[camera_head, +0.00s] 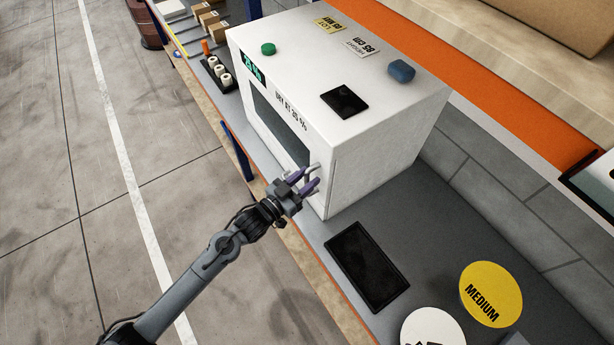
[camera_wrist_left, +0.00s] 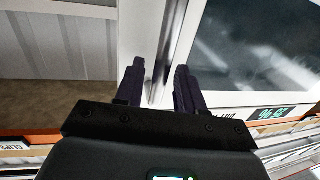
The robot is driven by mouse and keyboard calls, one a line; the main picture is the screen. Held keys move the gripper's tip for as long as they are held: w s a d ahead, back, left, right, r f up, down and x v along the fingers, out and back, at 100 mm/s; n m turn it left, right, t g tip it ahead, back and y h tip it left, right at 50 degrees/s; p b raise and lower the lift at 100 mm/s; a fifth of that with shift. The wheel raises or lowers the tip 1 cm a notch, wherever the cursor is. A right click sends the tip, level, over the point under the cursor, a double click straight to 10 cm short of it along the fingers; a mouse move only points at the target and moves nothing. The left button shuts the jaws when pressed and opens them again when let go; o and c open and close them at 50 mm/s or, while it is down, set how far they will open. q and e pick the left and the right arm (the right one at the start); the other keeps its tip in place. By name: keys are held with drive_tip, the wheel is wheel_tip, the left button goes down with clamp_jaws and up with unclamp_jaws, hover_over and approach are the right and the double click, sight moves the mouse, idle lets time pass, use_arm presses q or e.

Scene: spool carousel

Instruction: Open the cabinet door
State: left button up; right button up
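The cabinet is a white box (camera_head: 345,130) on the grey bench. Its door has a dark window (camera_head: 280,125) on the front face and looks shut. A silver handle (camera_head: 313,168) stands out at the door's near edge, and in the left wrist view a pale upright bar, likely the handle (camera_wrist_left: 158,50), runs between the fingers. My left gripper (camera_head: 303,181) has its purple fingers at the handle, one on each side. The fingers (camera_wrist_left: 160,85) are apart; I see no clear contact with the bar. My right gripper is not in view.
A dark tablet (camera_head: 367,265) lies on the bench beside the cabinet, with a yellow MEDIUM disc (camera_head: 490,293) and a white disc (camera_head: 432,328) nearby. White spools (camera_head: 219,71) stand in a black holder beyond the cabinet. The floor (camera_head: 160,200) before the door is open.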

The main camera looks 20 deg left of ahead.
use_arm(q)
drive_tip(key=shift+w+d, duration=0.15)
drive_tip(key=shift+w, duration=0.1)
drive_tip(key=shift+c, duration=0.3)
clamp_jaws()
drive_tip(key=shift+s, duration=0.1)
